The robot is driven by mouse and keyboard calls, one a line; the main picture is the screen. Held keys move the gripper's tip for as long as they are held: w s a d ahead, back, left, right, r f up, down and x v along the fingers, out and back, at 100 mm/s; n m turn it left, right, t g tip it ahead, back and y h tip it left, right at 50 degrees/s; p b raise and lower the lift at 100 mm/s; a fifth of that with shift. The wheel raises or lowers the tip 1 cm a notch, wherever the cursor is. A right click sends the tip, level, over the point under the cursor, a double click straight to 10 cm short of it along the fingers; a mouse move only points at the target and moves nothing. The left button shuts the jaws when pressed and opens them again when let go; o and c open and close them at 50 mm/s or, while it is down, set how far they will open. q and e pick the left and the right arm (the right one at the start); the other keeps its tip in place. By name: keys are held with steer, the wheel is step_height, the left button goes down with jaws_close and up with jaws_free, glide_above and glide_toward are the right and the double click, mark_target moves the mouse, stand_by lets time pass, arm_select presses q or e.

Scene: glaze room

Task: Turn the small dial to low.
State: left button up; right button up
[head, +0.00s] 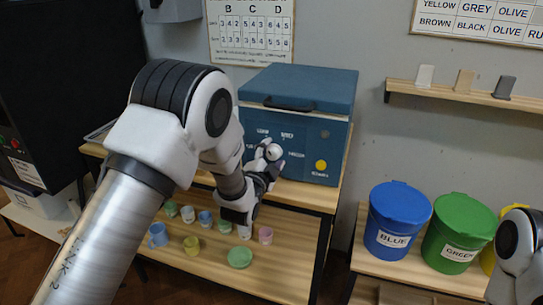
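A blue kiln-like box (310,95) with a lid and dark handle stands on a wooden table. Its front panel carries small white labels, too small to read surely, and a round yellow button (321,165). A pale round knob (274,152), perhaps the small dial, shows on the panel's left part. My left gripper (268,163) is right at this knob, in front of the panel. Its fingers are small and dark here, so I cannot tell whether they touch or close on the knob. My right gripper is out of view.
Several small cups and a green bowl (239,257) stand on the lower shelf (275,282) below my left gripper. Blue (398,220) and green (458,233) lidded buckets stand at the right. A wall shelf (455,95) holds three tiles.

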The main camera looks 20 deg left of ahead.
arm_select(q)
steer(key=s, duration=1.2)
steer(key=shift+a, duration=0.2)
steer(key=shift+f, duration=0.1)
